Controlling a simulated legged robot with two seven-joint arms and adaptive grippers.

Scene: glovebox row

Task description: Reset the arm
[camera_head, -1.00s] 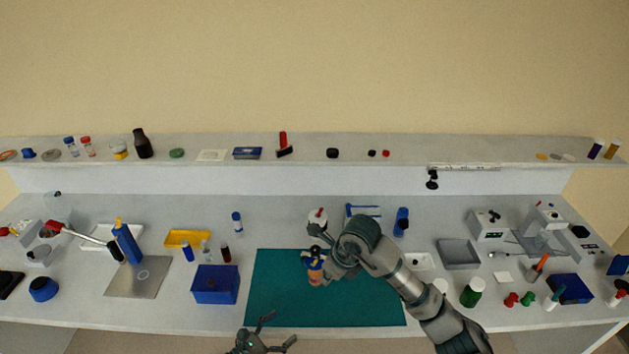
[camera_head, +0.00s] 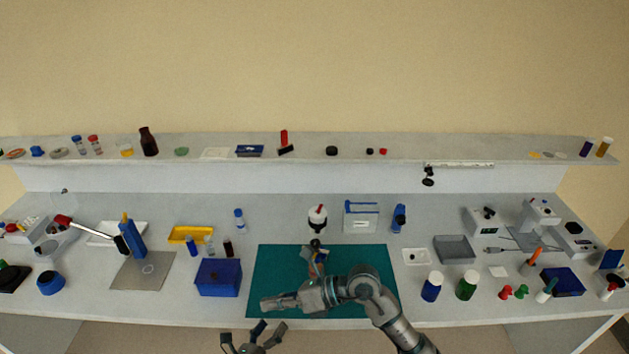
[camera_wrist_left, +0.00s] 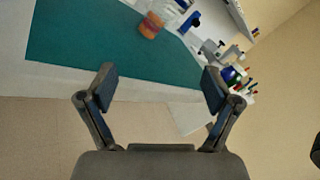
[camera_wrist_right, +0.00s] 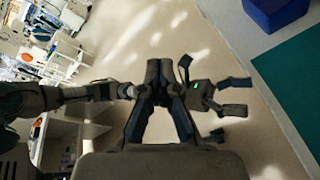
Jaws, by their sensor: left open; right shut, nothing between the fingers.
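My right arm reaches in from the lower right, over the teal mat (camera_head: 375,258). Its gripper (camera_head: 268,304) is shut and empty above the mat's front left part, pointing left. In the right wrist view its fingers (camera_wrist_right: 160,82) are together, with floor behind them. My left gripper (camera_head: 254,332) is open and empty at the bottom of the head view, in front of the bench edge. Its spread fingers (camera_wrist_left: 158,85) show in the left wrist view, with nothing between them. My left gripper also shows close to the right one in the right wrist view (camera_wrist_right: 222,97).
An orange and blue item (camera_head: 318,256) stands on the mat, partly hidden by my right arm; the left wrist view shows its orange part (camera_wrist_left: 151,25). A blue bin (camera_head: 218,278) stands left of the mat. A white bottle with red tip (camera_head: 317,218) stands behind it.

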